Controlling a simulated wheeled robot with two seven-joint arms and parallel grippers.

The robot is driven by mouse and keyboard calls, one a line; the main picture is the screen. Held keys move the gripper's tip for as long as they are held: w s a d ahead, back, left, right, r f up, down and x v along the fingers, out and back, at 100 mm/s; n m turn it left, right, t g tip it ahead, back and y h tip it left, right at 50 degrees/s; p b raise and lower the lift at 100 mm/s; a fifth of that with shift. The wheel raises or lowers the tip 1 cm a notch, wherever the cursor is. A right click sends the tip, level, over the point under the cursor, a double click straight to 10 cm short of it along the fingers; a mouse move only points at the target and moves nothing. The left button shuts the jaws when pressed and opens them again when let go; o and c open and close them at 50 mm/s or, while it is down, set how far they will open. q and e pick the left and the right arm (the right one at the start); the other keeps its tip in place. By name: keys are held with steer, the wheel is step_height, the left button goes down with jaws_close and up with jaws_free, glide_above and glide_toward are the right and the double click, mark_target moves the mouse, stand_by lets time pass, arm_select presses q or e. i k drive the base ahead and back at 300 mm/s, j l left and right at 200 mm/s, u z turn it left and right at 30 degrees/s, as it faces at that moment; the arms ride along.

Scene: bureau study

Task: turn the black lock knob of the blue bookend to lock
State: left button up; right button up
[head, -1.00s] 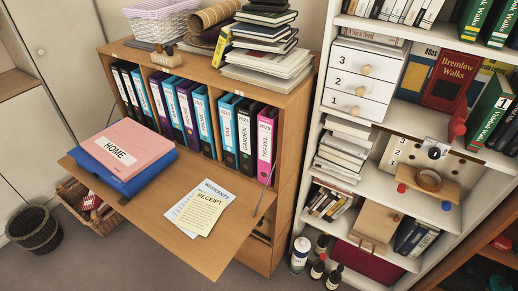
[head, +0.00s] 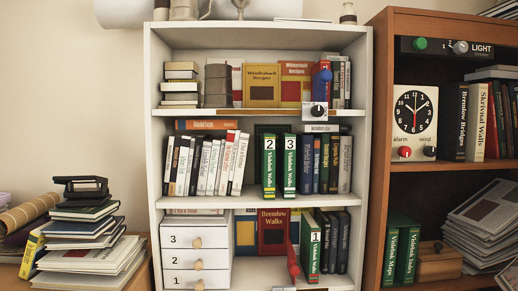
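The blue bookend (head: 325,80) stands on the upper shelf of the white bookcase, toward the right, against a few upright books. Below it, at the shelf's front edge, is a small white plate (head: 308,113) with a black knob (head: 318,109). The knob's setting is too small to read for sure. Neither of my grippers shows in the head view.
A red bookend (head: 293,263) stands on the lower shelf beside a green book. A white drawer unit (head: 182,260) is at lower left. The right brown bookcase (head: 378,130) holds a clock (head: 412,110). Book stacks (head: 85,235) stand at left.

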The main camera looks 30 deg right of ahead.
mark_target(317, 111)
steer(key=z, duration=1.35)
